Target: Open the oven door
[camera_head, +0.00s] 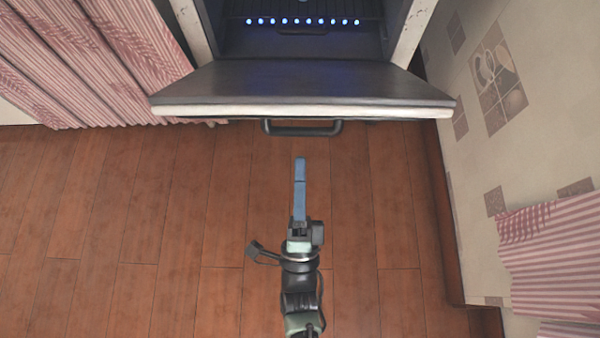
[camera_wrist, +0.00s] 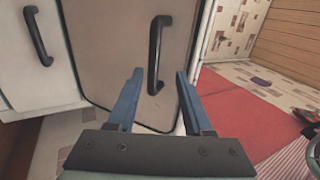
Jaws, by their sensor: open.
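The oven door (camera_head: 300,85) is hinged down and stands well open, with its top edge out over the floor. Its dark bar handle (camera_head: 302,130) sticks out from that edge. The oven interior (camera_head: 300,40) shows behind it, with a row of blue lights. My gripper (camera_head: 300,162) is open and empty, with its blue fingers pointing at the handle and a gap between them in the head view. In the wrist view, the door front (camera_wrist: 110,50) fills the middle. The handle (camera_wrist: 157,50) runs upright there, its lower end between the open fingertips (camera_wrist: 159,76) in the picture.
Wooden floor (camera_head: 180,220) lies clear around my arm. A tiled wall (camera_head: 500,130) is close on the right, and pink curtains (camera_head: 90,60) hang on the left. The wrist view shows a second dark handle (camera_wrist: 38,36) on a white panel and a red mat (camera_wrist: 250,115).

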